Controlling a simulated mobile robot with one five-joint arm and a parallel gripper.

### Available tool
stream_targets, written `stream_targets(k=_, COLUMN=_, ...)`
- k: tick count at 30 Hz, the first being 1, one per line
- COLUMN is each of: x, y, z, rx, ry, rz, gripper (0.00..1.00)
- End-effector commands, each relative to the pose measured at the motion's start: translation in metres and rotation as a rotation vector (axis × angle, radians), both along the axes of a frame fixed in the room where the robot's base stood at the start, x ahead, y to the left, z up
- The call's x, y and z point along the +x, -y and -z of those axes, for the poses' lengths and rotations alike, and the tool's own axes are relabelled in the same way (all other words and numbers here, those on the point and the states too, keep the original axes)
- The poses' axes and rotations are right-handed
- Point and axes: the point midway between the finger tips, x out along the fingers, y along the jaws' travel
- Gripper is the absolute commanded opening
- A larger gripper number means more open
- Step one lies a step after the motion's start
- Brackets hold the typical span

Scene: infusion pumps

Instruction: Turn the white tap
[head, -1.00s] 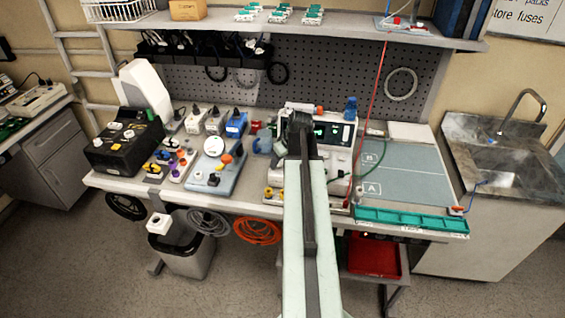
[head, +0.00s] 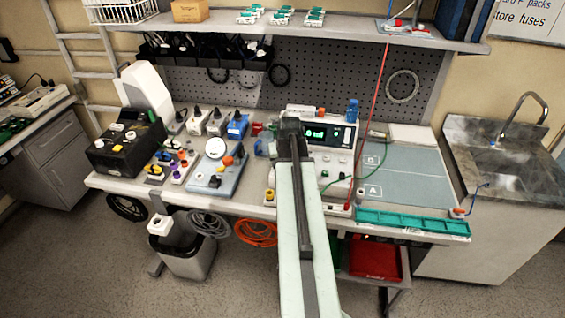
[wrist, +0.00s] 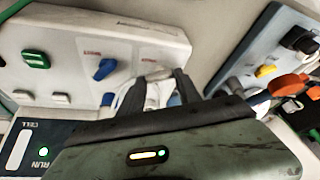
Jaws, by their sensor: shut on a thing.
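The white tap (wrist: 154,92) is on the pale front panel of a pump (wrist: 90,32) in the wrist view. My gripper (wrist: 160,79) has one dark finger on each side of it and is shut on it. The tap is partly hidden by the fingers and the gripper body, so its exact angle is unclear. A blue tap (wrist: 105,69) and a green tap (wrist: 36,58) are on the same panel, to the left. In the head view my arm covers the white tap, and the pump's lit screen (head: 315,133) shows behind the arm.
A blue-based unit (head: 228,177) with coloured knobs stands close to the left of the pump. A red line (head: 380,95) hangs from the shelf to the right of my arm. A green tray (head: 400,221) lies on the front bench edge. The grey mat (head: 410,180) is mostly clear.

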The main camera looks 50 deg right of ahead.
Motion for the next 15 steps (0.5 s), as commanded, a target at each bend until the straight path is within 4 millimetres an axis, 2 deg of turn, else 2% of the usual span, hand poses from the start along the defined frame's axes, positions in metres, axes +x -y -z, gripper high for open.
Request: stream_targets(k=15, x=0.0034, y=-0.0051, z=0.0005, rx=0.005, ry=-0.002, rz=0.367, gripper=0.0)
